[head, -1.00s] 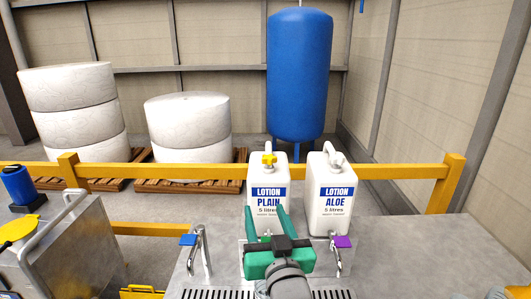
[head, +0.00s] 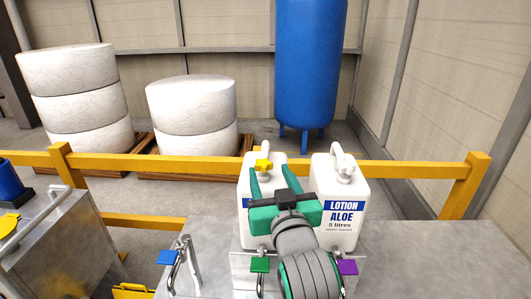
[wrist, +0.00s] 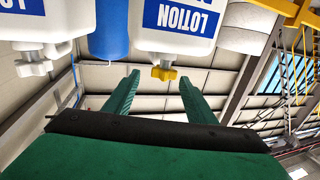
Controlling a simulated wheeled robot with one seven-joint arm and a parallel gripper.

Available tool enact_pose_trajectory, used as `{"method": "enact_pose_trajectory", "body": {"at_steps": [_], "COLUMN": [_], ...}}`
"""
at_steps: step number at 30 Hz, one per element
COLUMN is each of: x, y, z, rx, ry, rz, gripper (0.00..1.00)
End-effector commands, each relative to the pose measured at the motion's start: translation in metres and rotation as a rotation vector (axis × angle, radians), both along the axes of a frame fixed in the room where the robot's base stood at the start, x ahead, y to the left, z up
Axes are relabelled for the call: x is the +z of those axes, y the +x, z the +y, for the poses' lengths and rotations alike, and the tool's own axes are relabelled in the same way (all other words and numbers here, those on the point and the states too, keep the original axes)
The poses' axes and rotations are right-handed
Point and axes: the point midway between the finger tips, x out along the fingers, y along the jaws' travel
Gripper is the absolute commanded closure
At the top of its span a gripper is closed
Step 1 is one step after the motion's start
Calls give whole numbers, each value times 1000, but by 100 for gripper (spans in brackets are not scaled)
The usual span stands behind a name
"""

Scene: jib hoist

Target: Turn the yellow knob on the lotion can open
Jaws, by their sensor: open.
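The yellow knob (head: 263,165) is on top of the left white can (head: 243,183), labelled Lotion Plain in the earlier view. My gripper (head: 268,168) is open and empty, in front of that can's upper part, and hides most of its label. In the wrist view, which is upside down, the yellow knob (wrist: 164,73) appears between the two green fingertips (wrist: 160,78). It seems beyond them; I cannot tell the exact gap or whether they touch.
The Lotion Aloe can (head: 341,205) with a white knob stands just right. Taps with blue (head: 167,257), green (head: 260,265) and purple (head: 347,267) levers stand in front. A yellow rail (head: 400,169) runs behind. The bench at right (head: 430,255) is clear.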

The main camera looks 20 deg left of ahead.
Motion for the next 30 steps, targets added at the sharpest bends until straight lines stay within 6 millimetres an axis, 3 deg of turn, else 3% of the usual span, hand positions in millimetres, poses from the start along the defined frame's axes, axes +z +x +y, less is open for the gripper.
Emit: {"method": "enact_pose_trajectory", "body": {"at_steps": [15,29,30], "x": [-1,-1,-1], "y": [71,82,82], "z": [41,47,47], "rx": [0,-2,-2], "ry": [-2,-1,-1], "rz": [3,1,1], "gripper": [49,49,54]}}
